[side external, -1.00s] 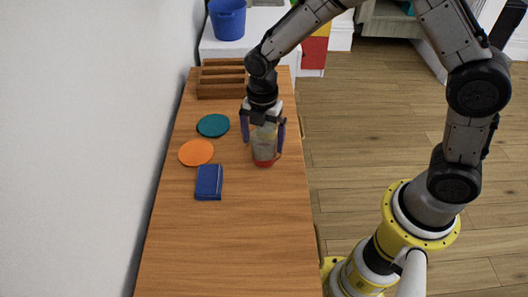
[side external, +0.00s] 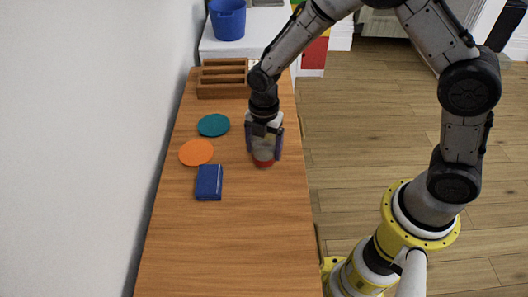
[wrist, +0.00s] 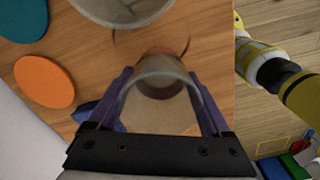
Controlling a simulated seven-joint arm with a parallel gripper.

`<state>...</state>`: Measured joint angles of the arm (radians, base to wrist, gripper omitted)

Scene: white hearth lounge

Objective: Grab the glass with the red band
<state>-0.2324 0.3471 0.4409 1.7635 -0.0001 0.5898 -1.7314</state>
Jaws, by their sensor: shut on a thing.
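The glass with the red band (side external: 263,162) stands on the wooden table, its red band low near the base. My gripper (side external: 264,150) has come down over it from above, with one purple finger on each side. The gripper is shut on the glass, which appears upright. In the wrist view the glass (wrist: 160,92) fills the space between the fingers (wrist: 160,78), seen from its open rim. The fingers and wrist hide much of its upper part in the side view.
Another clear glass (wrist: 122,6) is partly seen close by in the wrist view. Teal (side external: 213,125) and orange (side external: 196,152) discs and a blue book (side external: 209,182) lie to the left. A wooden rack (side external: 221,80) stands behind. The front of the table (side external: 230,250) is clear.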

